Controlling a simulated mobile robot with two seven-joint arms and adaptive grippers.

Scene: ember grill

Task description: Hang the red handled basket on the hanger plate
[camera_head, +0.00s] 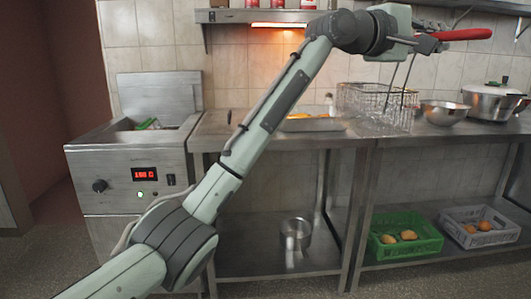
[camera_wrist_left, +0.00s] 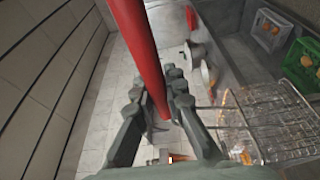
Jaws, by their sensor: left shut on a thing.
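The wire basket (camera_head: 378,105) with the red handle (camera_head: 462,34) hangs below my left gripper (camera_head: 430,43) at the upper right, over the counter in the head view. My left gripper is shut on the handle, which points to the right. In the left wrist view the red handle (camera_wrist_left: 138,45) runs between the fingers of my left gripper (camera_wrist_left: 160,105), and the wire basket (camera_wrist_left: 280,120) shows at the right. An upright metal plate (camera_head: 158,92) stands at the back of the fryer; I cannot tell whether it is the hanger plate. My right gripper is out of view.
The fryer (camera_head: 140,150) stands at the left with a lit display. The steel counter (camera_head: 240,135) bears a tray (camera_head: 310,126), a bowl (camera_head: 444,112) and a pot (camera_head: 492,103). A wall shelf (camera_head: 225,16) is above. Green (camera_head: 405,245) and grey (camera_head: 480,240) crates sit below.

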